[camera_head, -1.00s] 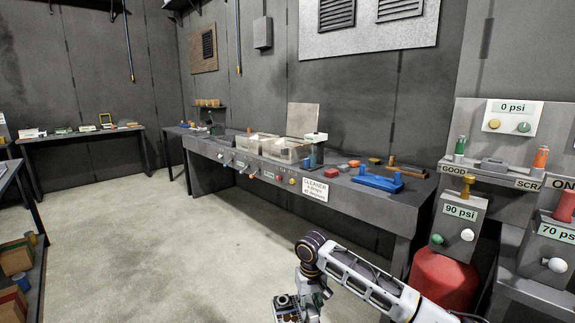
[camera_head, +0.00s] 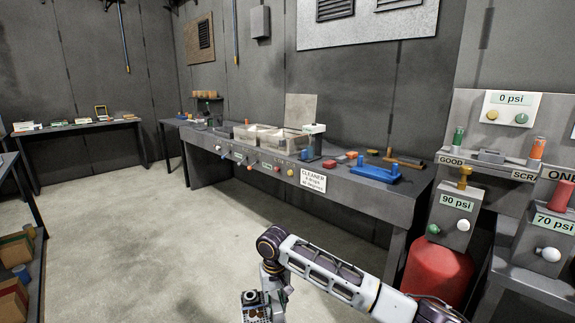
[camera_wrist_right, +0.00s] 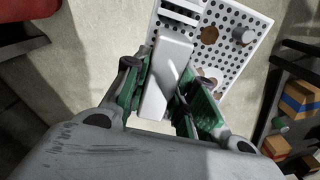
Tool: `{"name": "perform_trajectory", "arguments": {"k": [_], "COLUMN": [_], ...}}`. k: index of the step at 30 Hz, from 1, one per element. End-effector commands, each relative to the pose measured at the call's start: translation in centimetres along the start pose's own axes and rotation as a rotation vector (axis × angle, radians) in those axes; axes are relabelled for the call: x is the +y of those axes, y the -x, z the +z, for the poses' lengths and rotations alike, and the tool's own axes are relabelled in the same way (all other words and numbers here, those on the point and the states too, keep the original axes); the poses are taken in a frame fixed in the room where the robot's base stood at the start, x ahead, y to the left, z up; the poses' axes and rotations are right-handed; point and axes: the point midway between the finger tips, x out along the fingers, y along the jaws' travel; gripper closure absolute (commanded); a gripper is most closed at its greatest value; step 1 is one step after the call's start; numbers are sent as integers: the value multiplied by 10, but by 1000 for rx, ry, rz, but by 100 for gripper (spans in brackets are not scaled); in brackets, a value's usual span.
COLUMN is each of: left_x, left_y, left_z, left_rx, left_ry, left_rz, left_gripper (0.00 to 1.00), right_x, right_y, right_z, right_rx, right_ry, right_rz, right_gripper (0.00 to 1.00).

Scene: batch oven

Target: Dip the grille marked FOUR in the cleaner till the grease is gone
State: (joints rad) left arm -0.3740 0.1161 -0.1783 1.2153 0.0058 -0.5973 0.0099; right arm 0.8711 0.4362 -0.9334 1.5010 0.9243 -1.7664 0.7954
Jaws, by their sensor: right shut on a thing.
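My right gripper (camera_wrist_right: 165,82) is shut on the pale handle of a white perforated grille (camera_wrist_right: 228,62). The grille has round holes, slots at one end, and brown spots like grease; no number can be read on it. In the head view my right gripper (camera_head: 262,300) shows at the bottom edge, low over the floor and in front of the bench, with the grille mostly out of frame. My left gripper is not in view.
The long grey bench (camera_head: 365,190) carries a blue fixture (camera_head: 390,172) and small coloured parts. A red cylinder (camera_head: 437,275) stands under the 90 psi box (camera_head: 455,215) at right. A shelf with boxes (camera_head: 15,250) is at left. The floor between is clear.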

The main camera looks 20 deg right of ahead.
Motion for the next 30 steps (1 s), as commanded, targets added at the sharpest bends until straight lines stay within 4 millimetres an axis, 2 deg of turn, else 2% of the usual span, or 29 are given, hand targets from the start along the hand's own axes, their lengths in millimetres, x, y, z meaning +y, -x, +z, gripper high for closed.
{"name": "perform_trajectory", "arguments": {"k": [1,3,7,18,24,30], "left_x": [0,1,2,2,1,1], "left_y": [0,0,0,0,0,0], "left_z": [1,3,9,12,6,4], "left_rx": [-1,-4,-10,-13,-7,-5], "left_ry": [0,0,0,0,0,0], "left_rz": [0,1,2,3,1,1], "left_gripper": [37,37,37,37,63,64], "right_x": [-13,-25,-41,-47,-47,-47], "right_y": [2,2,3,3,3,3], "right_z": [0,0,2,2,2,2], "right_rx": [3,4,7,8,7,8], "right_ry": [5,3,3,2,2,2], "right_rz": [-1,2,5,7,7,6], "right_gripper": [100,100,100,100,100,100]}}
